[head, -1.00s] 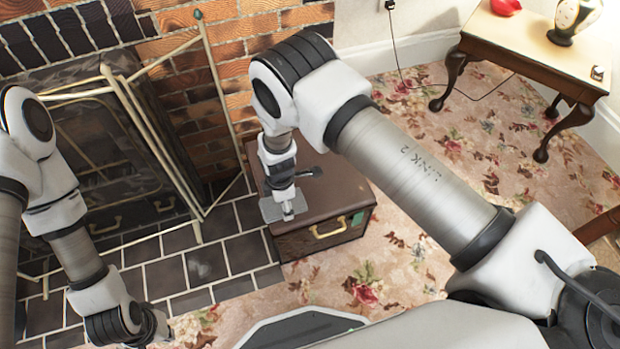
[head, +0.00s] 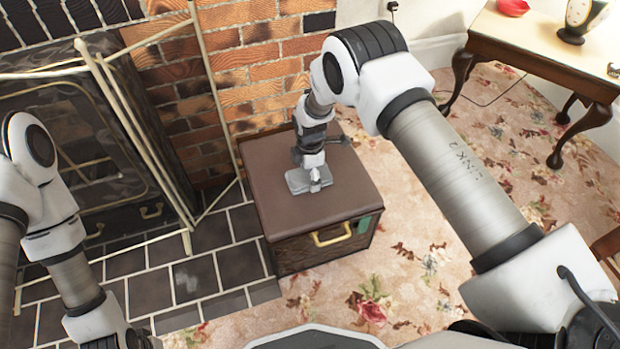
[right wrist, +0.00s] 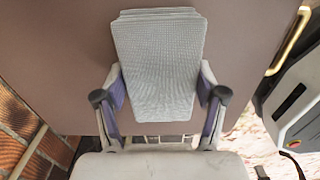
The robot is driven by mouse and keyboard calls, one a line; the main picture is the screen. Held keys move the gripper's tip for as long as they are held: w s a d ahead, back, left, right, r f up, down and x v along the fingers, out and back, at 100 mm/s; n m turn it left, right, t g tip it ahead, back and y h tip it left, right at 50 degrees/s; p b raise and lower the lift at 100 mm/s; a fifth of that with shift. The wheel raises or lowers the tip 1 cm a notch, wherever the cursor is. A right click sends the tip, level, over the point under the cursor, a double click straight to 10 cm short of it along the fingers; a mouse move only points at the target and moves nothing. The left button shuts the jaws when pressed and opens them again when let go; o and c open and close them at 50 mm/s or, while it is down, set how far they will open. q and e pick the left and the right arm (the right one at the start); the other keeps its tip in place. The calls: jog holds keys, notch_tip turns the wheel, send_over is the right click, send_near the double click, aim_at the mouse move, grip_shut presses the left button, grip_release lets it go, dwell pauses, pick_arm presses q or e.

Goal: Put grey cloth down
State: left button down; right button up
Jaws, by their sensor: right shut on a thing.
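The grey cloth (right wrist: 157,65) is a folded, finely woven pad with several layers showing at its far edge. In the right wrist view it sits between the two fingers of my right gripper (right wrist: 160,103), which is shut on its near part. In the head view the cloth (head: 298,181) and the right gripper (head: 312,180) are over the top of a brown chest (head: 275,205). I cannot tell whether the cloth touches the chest top. My left arm is at the lower left of the head view; its fingers are outside the picture.
The chest top is bare around the cloth. A brass fireplace screen (head: 190,243) and brick wall (head: 225,75) stand left and behind.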

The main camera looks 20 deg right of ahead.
jog(key=shift+r, duration=0.15)
jog(key=o, duration=1.1)
